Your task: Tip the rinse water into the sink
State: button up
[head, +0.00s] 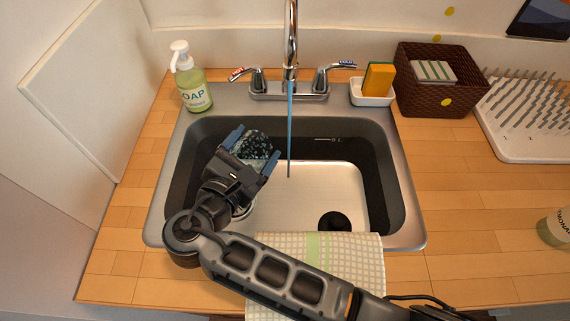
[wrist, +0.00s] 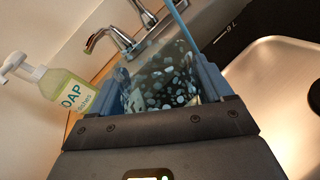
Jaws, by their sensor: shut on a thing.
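My gripper (head: 253,151) is over the left part of the sink basin, with its blue fingers shut on a dark, pale-spotted vessel (head: 257,141). In the wrist view the spotted vessel (wrist: 165,82) sits between both fingers and looks tilted. I cannot tell its full shape or how much water is in it. The steel sink (head: 305,190) has dark inner walls and a round black drain (head: 334,221). A thin blue stream (head: 290,130) runs from the tap (head: 291,45) into the basin, right of my gripper.
A soap bottle (head: 190,80) stands behind the sink's left corner. A sponge (head: 378,77) in a white dish, a brown basket (head: 437,92) and a white drying rack (head: 525,130) stand to the right. A checked towel (head: 330,250) hangs over the front edge.

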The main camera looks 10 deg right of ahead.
aim_at(236, 143)
jog(key=shift+w+a+r+n+h, duration=0.15)
jog(key=shift+a+r+n+h, duration=0.4)
jog(key=shift+n, duration=0.45)
jog(key=shift+w+a+r+n+t, duration=0.1)
jog(key=shift+a+n+t, duration=0.2)
jog(key=shift+n, duration=0.2)
jog(key=shift+a+r+n+t+h, duration=0.3)
jog(key=shift+a+r+n, duration=0.1)
jog(key=shift+a+n, duration=0.25)
jog(key=shift+w+d, duration=0.1)
jog(key=shift+r, duration=1.95)
